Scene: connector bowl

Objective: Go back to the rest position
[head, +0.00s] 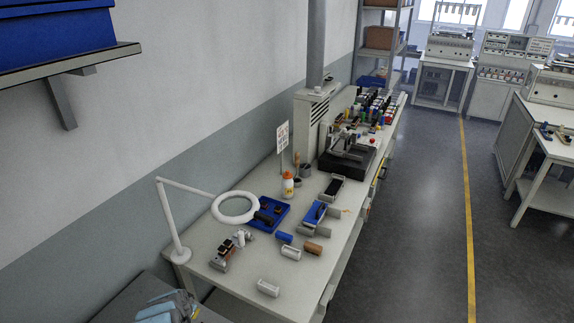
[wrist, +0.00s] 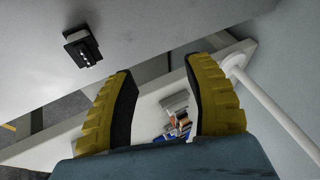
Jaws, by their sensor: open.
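My gripper (wrist: 160,68) shows in the wrist view with two yellow, ribbed fingers spread wide apart. It is open, and nothing is held between the fingers. Beyond the fingers, small mixed parts (wrist: 178,122) lie on a pale bench surface, partly hidden by the gripper. In the head view, a teal and grey part of my arm (head: 172,307) shows at the lower left, beside the near end of the workbench (head: 235,285). The fingertips cannot be made out there.
A magnifier lamp (head: 236,207) stands at the bench's near left corner; its white arm also shows in the wrist view (wrist: 275,108). A blue tray (head: 281,222), a bottle (head: 288,186) and several connector parts lie on the bench. A wall shelf (head: 60,68) hangs upper left. The right-hand aisle is clear.

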